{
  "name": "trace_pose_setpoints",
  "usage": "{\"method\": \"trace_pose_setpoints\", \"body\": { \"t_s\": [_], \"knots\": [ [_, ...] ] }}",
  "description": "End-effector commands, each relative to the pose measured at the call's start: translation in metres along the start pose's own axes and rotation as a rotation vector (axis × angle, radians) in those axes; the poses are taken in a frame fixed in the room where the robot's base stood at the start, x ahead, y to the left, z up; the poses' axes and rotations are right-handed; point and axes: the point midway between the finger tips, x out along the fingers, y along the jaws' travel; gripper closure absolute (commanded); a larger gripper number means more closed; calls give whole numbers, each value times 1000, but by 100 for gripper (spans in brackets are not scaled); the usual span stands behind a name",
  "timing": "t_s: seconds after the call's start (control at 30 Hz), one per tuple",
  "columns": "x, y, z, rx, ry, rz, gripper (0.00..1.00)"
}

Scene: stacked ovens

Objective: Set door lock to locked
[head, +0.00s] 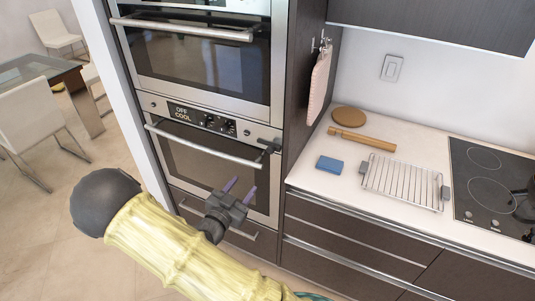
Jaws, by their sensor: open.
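The stacked ovens stand in a tall dark cabinet, with the upper oven (205,60) above the lower oven (205,165). A small dark latch-like piece (270,145), which looks like the door lock, sits at the upper right corner of the lower oven's door, near the right end of the handle (205,146). Whether it is locked is too small to tell. My gripper (241,189) is open and empty, with two purple fingertips apart. In the picture it is in front of the lower part of the lower oven door, below and left of the latch.
The lower oven's control panel (205,118) reads "OFF COOL". To the right, a counter (335,160) holds a blue sponge (329,165), a rolling pin (361,139), a wire rack (403,180) and a cooktop (490,185). Chairs and a glass table (30,68) stand at far left.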

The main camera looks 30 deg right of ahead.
Motion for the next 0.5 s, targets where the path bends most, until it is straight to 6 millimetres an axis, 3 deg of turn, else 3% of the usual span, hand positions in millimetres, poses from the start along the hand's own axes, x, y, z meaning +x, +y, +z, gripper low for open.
{"method": "trace_pose_setpoints", "body": {
  "t_s": [0.17, 0.5],
  "knots": [
    [14, 0, -1, 0, 1, 3, 53],
    [71, 0, -3, 0, 1, 4, 53]
  ]
}}
